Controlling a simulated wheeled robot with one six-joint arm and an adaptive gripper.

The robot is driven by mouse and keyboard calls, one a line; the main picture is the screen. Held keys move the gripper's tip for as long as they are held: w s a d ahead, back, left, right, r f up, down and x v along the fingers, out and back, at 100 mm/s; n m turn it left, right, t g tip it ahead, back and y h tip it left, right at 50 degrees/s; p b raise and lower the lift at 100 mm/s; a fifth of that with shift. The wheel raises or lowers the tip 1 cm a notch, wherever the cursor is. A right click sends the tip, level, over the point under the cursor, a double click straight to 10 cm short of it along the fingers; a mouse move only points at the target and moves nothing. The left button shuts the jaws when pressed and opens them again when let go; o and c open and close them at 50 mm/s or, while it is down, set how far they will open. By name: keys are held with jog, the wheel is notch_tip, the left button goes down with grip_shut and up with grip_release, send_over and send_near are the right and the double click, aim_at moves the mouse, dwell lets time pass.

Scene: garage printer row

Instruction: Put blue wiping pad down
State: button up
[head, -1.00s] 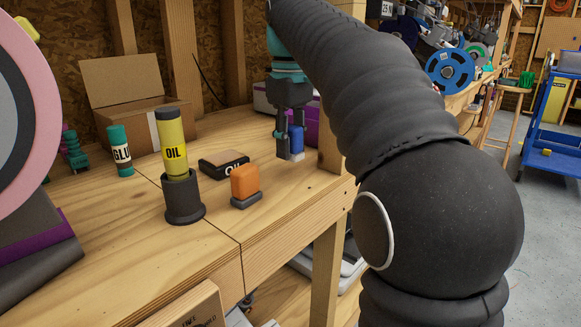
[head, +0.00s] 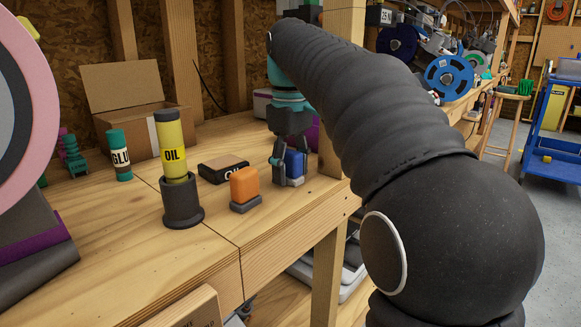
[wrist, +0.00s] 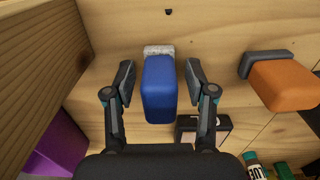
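The blue wiping pad (head: 295,162) has a blue grip block and a pale, fuzzy sole. It is upright and appears to rest on the wooden bench (head: 120,245), behind and right of the orange pad. In the wrist view, the blue wiping pad (wrist: 158,82) is between the fingers of my gripper (wrist: 159,78). A gap shows on each side, so the fingers are open around it and not clamped. In the head view, my gripper (head: 288,172) reaches down around it and partly hides it.
An orange pad (head: 244,186) stands to the left. Near it are a black-and-tan box (head: 222,168), a yellow oil tube (head: 172,145) in a dark holder (head: 182,204), and a glue stick (head: 119,157). A wooden post (head: 333,130) is close on the right. The front bench is clear.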

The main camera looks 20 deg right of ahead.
aim_at(291, 151)
jog(key=shift+r, duration=0.1)
notch_tip(291, 151, up, 12)
jog(key=p, duration=0.4)
dwell(0.4)
